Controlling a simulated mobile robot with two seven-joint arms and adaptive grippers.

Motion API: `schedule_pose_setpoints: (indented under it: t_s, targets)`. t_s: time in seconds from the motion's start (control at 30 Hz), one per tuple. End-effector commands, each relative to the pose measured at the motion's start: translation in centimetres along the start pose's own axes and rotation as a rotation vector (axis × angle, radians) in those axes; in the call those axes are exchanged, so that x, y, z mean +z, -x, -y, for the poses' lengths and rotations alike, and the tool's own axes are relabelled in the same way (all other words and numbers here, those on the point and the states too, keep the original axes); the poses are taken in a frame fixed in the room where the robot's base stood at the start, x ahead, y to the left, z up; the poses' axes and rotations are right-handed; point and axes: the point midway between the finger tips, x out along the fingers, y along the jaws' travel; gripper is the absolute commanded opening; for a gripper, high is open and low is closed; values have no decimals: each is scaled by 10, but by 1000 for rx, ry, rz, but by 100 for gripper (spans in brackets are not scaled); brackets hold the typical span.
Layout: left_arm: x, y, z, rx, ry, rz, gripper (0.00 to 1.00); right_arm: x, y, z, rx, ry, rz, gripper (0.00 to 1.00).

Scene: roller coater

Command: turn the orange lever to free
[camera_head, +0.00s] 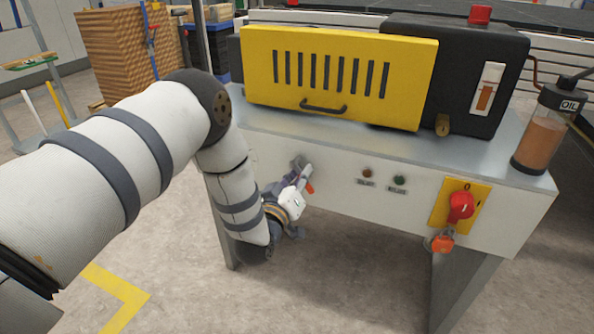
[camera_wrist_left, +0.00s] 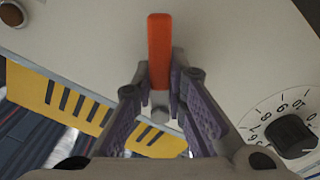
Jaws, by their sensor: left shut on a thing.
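The orange lever (camera_wrist_left: 160,50) is on the pale front panel (camera_wrist_left: 230,45) of the machine. In the left wrist view it stands upright in the picture, between the two fingertips of my left gripper (camera_wrist_left: 160,85). The gripper is shut on it, with the lever's long end showing beyond the fingertips. In the head view, my left gripper (camera_head: 299,186) is at the left part of the front panel, and only a small orange bit of the lever (camera_head: 309,188) shows. Markings for the lever's positions cannot be made out. My right gripper is not in view.
A black knob (camera_wrist_left: 292,135) with a numbered dial is close beside the gripper. A yellow slotted cover (camera_head: 335,75) is above the panel. A red switch (camera_head: 461,207) with an orange padlock (camera_head: 440,243) and an oil bottle (camera_head: 538,135) are at the right.

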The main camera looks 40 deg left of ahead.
Motion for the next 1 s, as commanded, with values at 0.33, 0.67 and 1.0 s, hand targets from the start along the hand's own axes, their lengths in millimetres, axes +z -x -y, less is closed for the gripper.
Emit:
schedule_pose_setpoints:
  t_s: [0.33,0.67,1.0]
  targets:
    - [-3,0,-10,-2,328,0,0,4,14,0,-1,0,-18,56]
    - [-6,1,-19,-1,633,1,0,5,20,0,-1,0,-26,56]
    - [-11,1,-25,-1,875,3,0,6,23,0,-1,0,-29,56]
